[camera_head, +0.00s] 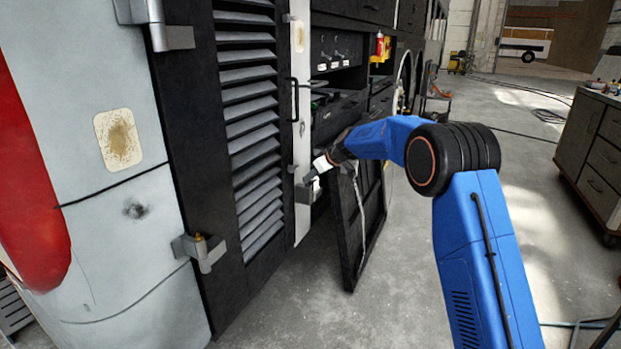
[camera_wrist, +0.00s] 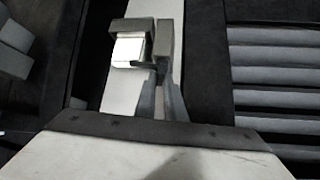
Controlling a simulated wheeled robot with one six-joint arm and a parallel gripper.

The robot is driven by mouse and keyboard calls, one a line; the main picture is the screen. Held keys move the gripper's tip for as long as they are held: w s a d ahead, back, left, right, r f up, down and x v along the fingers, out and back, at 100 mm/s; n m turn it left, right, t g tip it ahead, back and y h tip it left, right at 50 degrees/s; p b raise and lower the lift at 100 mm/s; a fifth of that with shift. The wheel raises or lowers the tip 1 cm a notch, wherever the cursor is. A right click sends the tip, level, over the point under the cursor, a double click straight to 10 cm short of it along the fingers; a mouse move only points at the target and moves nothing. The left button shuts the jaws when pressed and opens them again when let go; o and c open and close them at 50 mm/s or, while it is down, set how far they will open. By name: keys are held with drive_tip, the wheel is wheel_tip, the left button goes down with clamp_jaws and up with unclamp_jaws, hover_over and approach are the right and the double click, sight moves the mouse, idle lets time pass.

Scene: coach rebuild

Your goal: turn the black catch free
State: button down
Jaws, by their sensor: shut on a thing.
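My gripper (camera_head: 312,177) reaches the pale upright strip at the edge of the black louvred door. In the wrist view its two grey fingers (camera_wrist: 163,92) close together on a small dark piece, which I take to be the black catch (camera_wrist: 162,70). Most of the catch is hidden between the fingers, so its turn angle cannot be told. A grey metal block (camera_wrist: 131,47) sits right beside it on the pale strip (camera_wrist: 113,90). In the head view the gripper covers the catch.
The louvred door (camera_head: 255,130) is at left, with a black handle (camera_head: 294,98) above the gripper and a hinge (camera_head: 203,252) low down. A black panel (camera_head: 350,235) hangs tilted below my arm. A drawer cabinet (camera_head: 592,150) stands at right; the floor between is mostly clear.

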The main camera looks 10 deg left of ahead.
drive_tip(key=shift+s+a+m+t+h, duration=0.15)
drive_tip(key=shift+m+t+h, duration=0.4)
drive_tip(key=shift+m, duration=0.4)
drive_tip(key=shift+s+a+m+t+h, duration=0.1)
drive_tip(key=shift+m+t+h, duration=0.4)
drive_tip(key=shift+m, duration=0.45)
drive_tip(key=shift+a+m+t+h, duration=0.1)
drive_tip(key=shift+m+t+h, duration=0.6)
drive_tip(key=shift+m, duration=0.7)
drive_tip(key=shift+f+m+h, duration=0.1)
drive_tip(key=shift+m+h, duration=0.5)
drive_tip(key=shift+h, duration=0.05)
drive_tip(key=c, duration=1.8)
unclamp_jaws()
drive_tip(key=shift+c, duration=0.2)
drive_tip(key=shift+s+r, duration=0.1)
drive_tip(key=shift+r, duration=0.1)
drive_tip(key=v, duration=1.7)
drive_tip(key=shift+s, duration=0.1)
